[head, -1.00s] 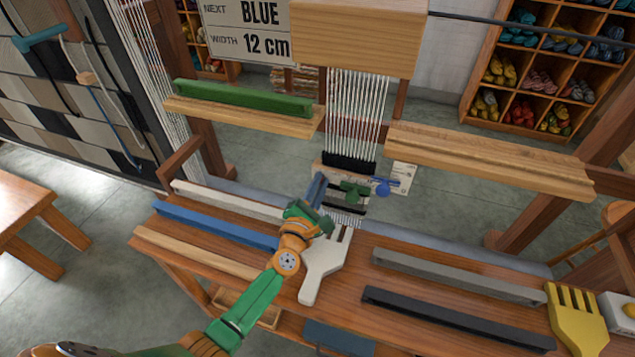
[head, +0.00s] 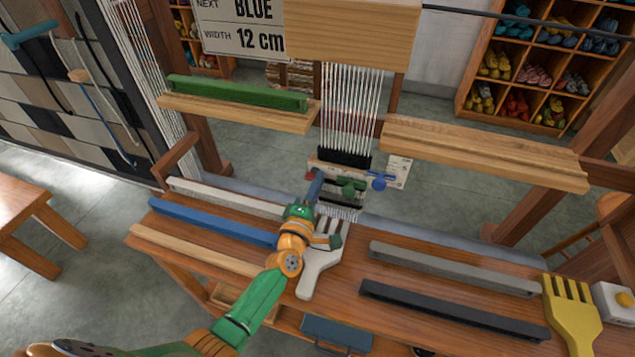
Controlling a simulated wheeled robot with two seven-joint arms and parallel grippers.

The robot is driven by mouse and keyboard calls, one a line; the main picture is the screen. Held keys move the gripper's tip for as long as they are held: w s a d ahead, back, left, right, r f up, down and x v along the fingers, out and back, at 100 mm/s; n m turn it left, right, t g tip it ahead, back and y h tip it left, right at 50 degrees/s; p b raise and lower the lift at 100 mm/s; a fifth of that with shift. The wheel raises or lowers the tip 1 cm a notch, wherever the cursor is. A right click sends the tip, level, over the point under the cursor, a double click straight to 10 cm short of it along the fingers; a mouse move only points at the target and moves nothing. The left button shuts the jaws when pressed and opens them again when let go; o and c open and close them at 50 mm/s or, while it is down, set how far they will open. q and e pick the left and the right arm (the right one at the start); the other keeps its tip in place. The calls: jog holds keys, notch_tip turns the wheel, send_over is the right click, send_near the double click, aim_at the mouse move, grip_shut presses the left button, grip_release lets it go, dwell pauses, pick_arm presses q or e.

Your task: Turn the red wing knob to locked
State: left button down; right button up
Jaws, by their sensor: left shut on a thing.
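A small panel (head: 330,165) on the loom, just below the hanging warp threads, carries a row of knobs. A green knob (head: 348,188) sits in the middle and a blue knob (head: 380,181) at its right. My left gripper (head: 314,183) reaches the left end of this row and is shut there. Only a small reddish edge of the red wing knob (head: 308,174) shows beside the fingers. The rest of it is hidden by the gripper, so its angle cannot be read. My right gripper is out of view.
A white card (head: 398,171) hangs right of the knobs. A white comb-like tool (head: 313,277) lies under my left wrist. Blue (head: 212,222) and grey (head: 450,268) bars lie on the bench, with a yellow fork-shaped tool (head: 572,312) at right.

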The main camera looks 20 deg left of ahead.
pick_arm(q)
jog(key=shift+m, duration=0.4)
jog(key=c, duration=0.9)
grip_release()
jog(key=s+p, duration=0.1)
jog(key=s, duration=0.6)
jog(key=shift+a, duration=0.15)
jog(key=shift+f, duration=0.1)
